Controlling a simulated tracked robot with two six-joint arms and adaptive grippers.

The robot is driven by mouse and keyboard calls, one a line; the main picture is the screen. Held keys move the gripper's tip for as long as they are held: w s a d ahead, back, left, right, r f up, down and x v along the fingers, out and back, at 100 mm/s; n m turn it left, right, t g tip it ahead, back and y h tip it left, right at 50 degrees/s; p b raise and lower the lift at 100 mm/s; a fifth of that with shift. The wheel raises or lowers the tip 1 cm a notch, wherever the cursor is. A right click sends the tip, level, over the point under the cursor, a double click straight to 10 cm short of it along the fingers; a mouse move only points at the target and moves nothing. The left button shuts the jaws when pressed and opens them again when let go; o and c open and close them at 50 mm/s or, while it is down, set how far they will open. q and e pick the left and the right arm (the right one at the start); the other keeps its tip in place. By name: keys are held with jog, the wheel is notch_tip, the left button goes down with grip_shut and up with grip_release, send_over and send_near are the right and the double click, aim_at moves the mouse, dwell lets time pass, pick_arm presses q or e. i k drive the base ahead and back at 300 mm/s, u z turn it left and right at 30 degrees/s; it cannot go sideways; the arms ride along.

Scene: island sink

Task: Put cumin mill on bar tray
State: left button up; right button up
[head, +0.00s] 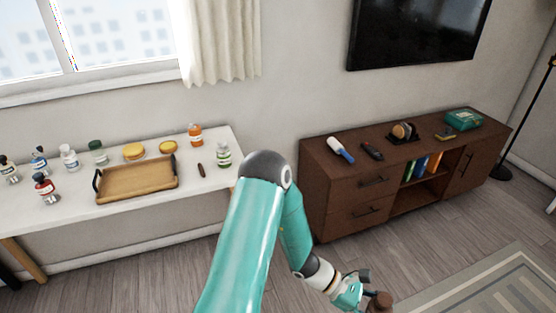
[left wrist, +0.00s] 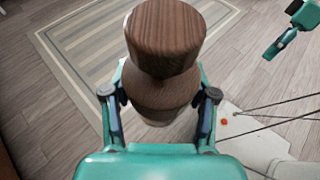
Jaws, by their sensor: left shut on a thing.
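The cumin mill, a brown turned wooden mill (left wrist: 166,40), is gripped between the fingers of my left gripper (left wrist: 160,112). It shows small at the lower right of the head view (head: 380,301), held over the floor, with my left gripper (head: 360,293) on it. The mill's lower part is partly hidden by the fingers. The bar tray (head: 137,183), a wooden tray with dark handles, lies empty on the white table at the left, far from the gripper. A teal part of my right arm (left wrist: 285,40) shows at the upper right of the left wrist view; its jaws are unclear.
Several bottles and jars stand on the white table (head: 70,208) around the tray, with a small brown item (head: 201,170) to its right. A dark wooden cabinet (head: 340,190) with objects on top stands at the right. A striped rug (head: 480,290) lies on the floor.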

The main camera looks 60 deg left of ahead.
aim_at(124, 182)
jog(key=z, duration=1.35)
jog(key=i, duration=0.1)
jog(key=u, duration=2.65)
